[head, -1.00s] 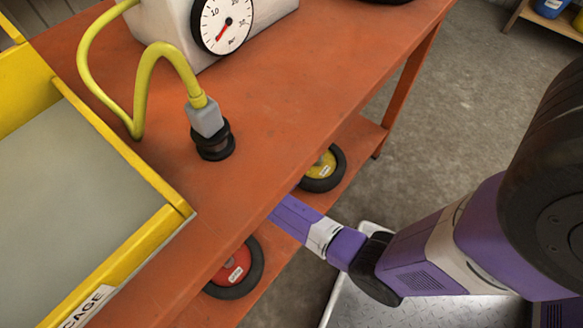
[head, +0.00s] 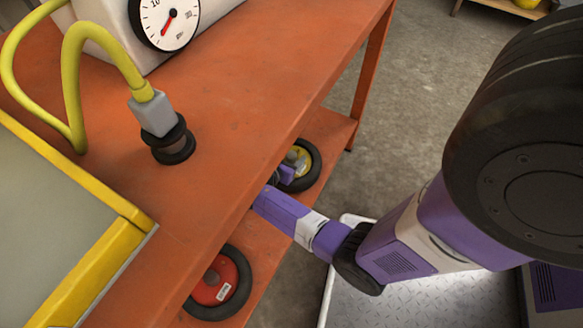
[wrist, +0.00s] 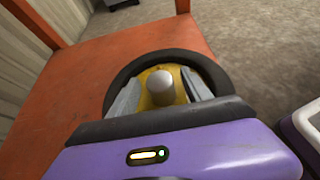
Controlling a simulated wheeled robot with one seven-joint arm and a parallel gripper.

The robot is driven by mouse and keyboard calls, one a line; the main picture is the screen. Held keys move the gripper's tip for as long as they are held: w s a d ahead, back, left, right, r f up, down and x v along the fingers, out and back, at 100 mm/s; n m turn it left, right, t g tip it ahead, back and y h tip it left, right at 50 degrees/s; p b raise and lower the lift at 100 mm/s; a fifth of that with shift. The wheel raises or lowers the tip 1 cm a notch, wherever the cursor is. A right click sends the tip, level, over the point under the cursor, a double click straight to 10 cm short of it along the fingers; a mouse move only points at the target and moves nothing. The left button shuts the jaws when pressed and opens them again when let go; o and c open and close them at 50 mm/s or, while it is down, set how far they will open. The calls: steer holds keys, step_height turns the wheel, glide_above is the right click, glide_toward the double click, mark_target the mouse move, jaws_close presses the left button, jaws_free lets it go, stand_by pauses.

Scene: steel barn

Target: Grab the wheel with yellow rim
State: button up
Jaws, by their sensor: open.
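The wheel with the yellow rim (head: 313,163) lies flat on the lower shelf of the orange bench, with a black tyre. In the head view my gripper (head: 283,176) is at its near left side, under the bench top and partly hidden. In the wrist view the yellow rim (wrist: 155,88) and its grey hub knob (wrist: 160,87) sit between the two grey fingers of my gripper (wrist: 162,95). The fingers are open, one on each side of the knob. I cannot tell whether they touch the wheel.
A wheel with a red rim (head: 218,283) lies nearer on the same lower shelf (head: 337,132). The bench top (head: 240,95) overhangs my arm. It carries a pressure gauge (head: 166,20), a yellow hose (head: 75,60) and a yellow-edged tray (head: 105,265).

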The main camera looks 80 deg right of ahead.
steer(key=shift+d, duration=0.15)
jaws_close()
stand_by(1.2)
